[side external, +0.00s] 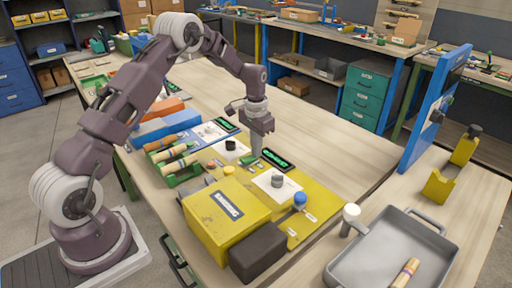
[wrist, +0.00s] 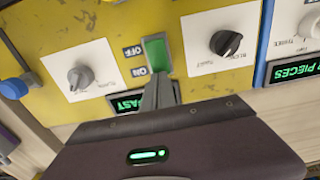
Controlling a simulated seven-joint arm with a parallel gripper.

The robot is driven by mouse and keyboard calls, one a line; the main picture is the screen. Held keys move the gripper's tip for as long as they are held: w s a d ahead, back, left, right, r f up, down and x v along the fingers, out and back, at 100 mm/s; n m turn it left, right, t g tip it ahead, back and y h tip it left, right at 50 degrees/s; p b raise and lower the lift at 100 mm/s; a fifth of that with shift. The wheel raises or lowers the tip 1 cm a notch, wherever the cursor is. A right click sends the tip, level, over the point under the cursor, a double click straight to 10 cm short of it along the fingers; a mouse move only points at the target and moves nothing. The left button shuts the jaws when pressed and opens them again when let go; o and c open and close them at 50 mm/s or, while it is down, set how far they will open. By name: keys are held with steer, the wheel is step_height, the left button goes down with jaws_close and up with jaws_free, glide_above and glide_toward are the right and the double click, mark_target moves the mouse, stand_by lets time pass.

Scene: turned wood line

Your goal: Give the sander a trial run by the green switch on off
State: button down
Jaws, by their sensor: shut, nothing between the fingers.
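The green switch (wrist: 157,54) sits on the yellow panel (wrist: 120,22) in the wrist view, with OFF and ON labels beside it. My gripper (wrist: 159,84) is shut and empty, its fingertips overlapping the ON end of the switch. I cannot tell whether they touch it. In the side view my gripper (side external: 256,153) points down at the panel, and the switch is hard to make out there. A yellow machine housing (side external: 226,215) with a dark block (side external: 258,251) stands at the panel's near end; it may be the sander. A lit display (wrist: 126,103) reads FAST, partly covered.
A grey knob (wrist: 79,76) and a black knob (wrist: 226,42) flank the switch. A blue-topped lever (side external: 300,199) stands near the housing. A green tray (side external: 181,173) holds turned wood pieces. A grey tray (side external: 440,255) holds one piece. The table behind the panel is clear.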

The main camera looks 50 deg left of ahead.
steer(key=shift+r, duration=0.1)
steer(key=shift+r, duration=0.75)
step_height(320, 180, up, 14)
steer(key=w, duration=0.2)
steer(key=shift+w, duration=0.2)
steer(key=shift+f, duration=0.1)
